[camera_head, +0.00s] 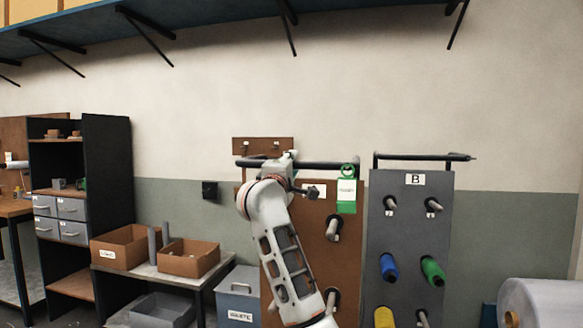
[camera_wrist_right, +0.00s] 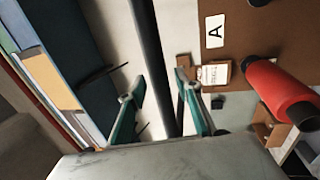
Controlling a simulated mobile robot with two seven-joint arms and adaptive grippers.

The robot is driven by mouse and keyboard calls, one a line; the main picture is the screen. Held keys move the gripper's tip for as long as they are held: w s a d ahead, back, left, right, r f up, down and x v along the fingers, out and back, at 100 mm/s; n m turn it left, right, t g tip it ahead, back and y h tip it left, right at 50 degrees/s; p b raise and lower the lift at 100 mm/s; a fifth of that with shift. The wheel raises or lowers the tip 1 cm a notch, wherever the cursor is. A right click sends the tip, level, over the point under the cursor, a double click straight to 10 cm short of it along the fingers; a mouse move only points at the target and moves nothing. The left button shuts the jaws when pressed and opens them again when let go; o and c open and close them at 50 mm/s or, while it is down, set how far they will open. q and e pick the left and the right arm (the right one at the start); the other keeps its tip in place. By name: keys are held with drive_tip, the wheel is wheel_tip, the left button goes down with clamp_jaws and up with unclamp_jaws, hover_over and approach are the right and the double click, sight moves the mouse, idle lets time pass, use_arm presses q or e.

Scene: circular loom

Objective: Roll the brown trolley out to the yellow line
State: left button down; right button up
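The brown trolley (camera_head: 309,215) stands against the wall, an upright brown panel with a black handle bar (camera_head: 330,165) along its top. My right gripper (camera_head: 288,160) is at the left part of that bar, partly hidden by its own wrist. In the right wrist view, the bar (camera_wrist_right: 148,45) runs between the two fingers of the right gripper (camera_wrist_right: 160,78). Gaps show beside the bar, so the fingers look open around it. The brown panel (camera_wrist_right: 285,40) there carries an "A" label and a red spool. My left gripper is not in view. No yellow line shows.
A grey trolley (camera_head: 410,240) marked B, with coloured spools, stands close to the right. A green tag (camera_head: 347,195) hangs by the brown panel. A grey bin (camera_head: 238,290) and a bench (camera_head: 215,263) with cardboard boxes (camera_head: 188,262) are at the left. A large white roll (camera_head: 545,302) is at the right.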

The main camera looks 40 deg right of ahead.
drive_tip(key=v, duration=1.2)
drive_tip(key=shift+f, duration=0.1)
idle(0.9)
